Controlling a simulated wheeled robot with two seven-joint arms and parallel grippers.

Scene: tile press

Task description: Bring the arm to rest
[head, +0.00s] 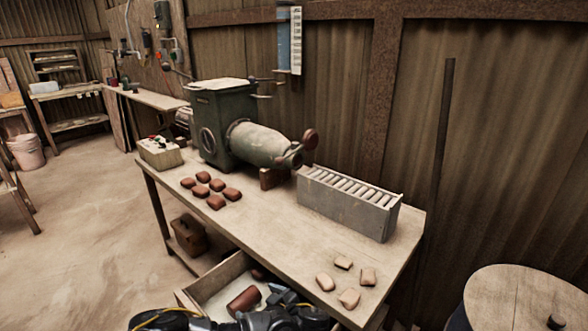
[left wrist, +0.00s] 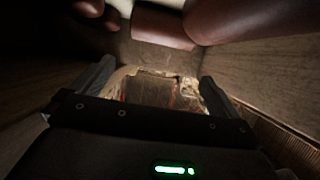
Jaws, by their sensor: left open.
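My left arm comes in at the bottom of the head view, and my left gripper (head: 280,305) is over the open drawer under the table's front. In the left wrist view the gripper (left wrist: 155,92) is open, its two fingers apart. Between and beyond them is a pale, rust-stained patch (left wrist: 160,92); I cannot tell what it is. The fingers do not visibly hold anything. My right gripper is not in view.
Above is the table (head: 255,238) with a green press (head: 225,135), a grey slotted rack (head: 345,208), red-brown tiles (head: 216,202) and pale tiles (head: 325,282).

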